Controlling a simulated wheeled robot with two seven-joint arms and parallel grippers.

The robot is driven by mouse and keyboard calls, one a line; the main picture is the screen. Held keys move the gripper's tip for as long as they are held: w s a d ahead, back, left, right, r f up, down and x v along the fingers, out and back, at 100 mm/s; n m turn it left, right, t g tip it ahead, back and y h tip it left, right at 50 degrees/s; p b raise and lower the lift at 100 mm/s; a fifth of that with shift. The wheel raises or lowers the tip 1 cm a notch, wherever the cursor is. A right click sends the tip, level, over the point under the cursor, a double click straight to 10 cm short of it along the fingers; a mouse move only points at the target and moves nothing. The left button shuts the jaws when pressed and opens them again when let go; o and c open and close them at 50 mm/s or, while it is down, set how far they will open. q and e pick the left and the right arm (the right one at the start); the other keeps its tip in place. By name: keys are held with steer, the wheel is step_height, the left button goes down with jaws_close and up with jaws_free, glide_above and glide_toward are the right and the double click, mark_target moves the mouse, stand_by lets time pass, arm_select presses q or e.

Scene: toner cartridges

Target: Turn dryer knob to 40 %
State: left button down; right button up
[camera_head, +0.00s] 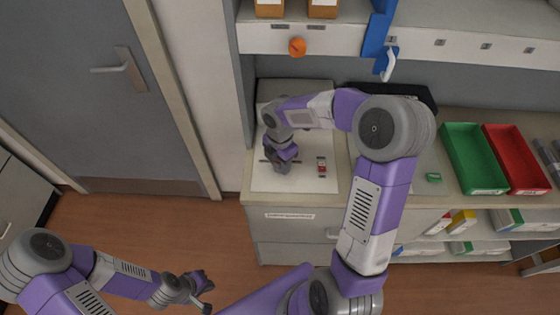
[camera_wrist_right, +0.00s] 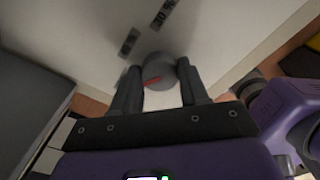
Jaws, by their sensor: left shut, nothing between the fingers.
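The dryer knob (camera_wrist_right: 161,73) is a round grey knob with a red pointer mark, seen in the right wrist view on a pale panel (camera_wrist_right: 215,25). Dark printed labels sit beyond it; one (camera_wrist_right: 163,14) seems to read 30 %, the other (camera_wrist_right: 129,41) is too blurred to read. My right gripper (camera_wrist_right: 160,77) has one finger on each side of the knob, very close to it; whether they press on it cannot be told. In the head view my right gripper (camera_head: 282,166) is down at the white panel (camera_head: 297,184) and hides the knob. My left gripper (camera_head: 205,285) is shut and empty, low over the floor.
A small red-and-white switch (camera_head: 321,167) is on the panel right of my right gripper. A green bin (camera_head: 474,158) and a red bin (camera_head: 516,158) stand on the counter at right. An orange round thing (camera_head: 297,47) is on the shelf front above. The floor at left is clear.

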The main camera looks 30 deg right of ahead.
steer(key=c, duration=0.3)
steer(key=m, duration=0.5)
steer(key=shift+c, duration=0.2)
steer(key=m, duration=0.6)
steer(key=shift+m, duration=0.3)
stand_by(0.4)
steer(key=o, duration=1.1)
steer(key=shift+c, duration=0.2)
